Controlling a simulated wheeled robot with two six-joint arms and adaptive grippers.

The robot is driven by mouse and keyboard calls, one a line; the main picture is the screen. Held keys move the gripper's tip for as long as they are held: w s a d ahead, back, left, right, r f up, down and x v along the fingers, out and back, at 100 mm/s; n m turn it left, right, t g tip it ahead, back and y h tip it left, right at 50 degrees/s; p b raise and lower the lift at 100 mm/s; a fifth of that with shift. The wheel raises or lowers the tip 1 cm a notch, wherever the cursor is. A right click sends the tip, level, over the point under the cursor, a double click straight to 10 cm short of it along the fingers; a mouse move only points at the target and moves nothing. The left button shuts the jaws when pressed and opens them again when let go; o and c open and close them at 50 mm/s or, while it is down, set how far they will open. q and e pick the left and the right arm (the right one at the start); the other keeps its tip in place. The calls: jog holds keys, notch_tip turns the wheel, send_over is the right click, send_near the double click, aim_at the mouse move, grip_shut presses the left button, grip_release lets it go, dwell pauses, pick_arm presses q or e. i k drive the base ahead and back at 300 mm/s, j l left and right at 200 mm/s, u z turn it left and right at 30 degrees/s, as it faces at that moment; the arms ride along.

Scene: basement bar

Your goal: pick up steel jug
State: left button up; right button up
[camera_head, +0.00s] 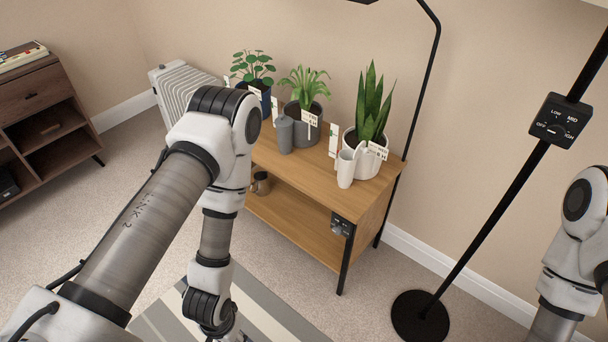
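A wooden two-level table (375,193) stands ahead of me. On its top, a pale, slim jug (346,170) with a handle stands upright near the front edge, by the white pot. A grey vessel (285,135) stands upright farther left, beside the grey pot. Neither looks plainly like bare steel at this size, so I cannot tell which is the steel jug. My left arm crosses the view in front of the table's left part; its wrist is low at the bottom edge and its gripper fingers are out of frame. My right arm shows at the right edge, its gripper out of frame.
Potted plants stand along the back of the table, including a snake plant in a white pot (361,151). A small brownish container (262,183) sits on the lower shelf. A floor lamp base (419,318) stands right of the table. A striped rug (268,318) lies in front.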

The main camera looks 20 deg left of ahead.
aim_at(261, 188)
jog(key=i+j+z, duration=0.1)
jog(key=j, duration=0.3)
jog(key=i+j+z, duration=0.1)
jog(key=j, duration=0.35)
jog(key=i+j+z, duration=0.1)
jog(key=i+j, duration=0.15)
jog(key=j, duration=0.2)
jog(key=i+j+z, duration=0.1)
jog(key=j, duration=0.35)
jog(key=i+j+z, duration=0.1)
jog(key=j, duration=0.35)
jog(key=i, duration=0.05)
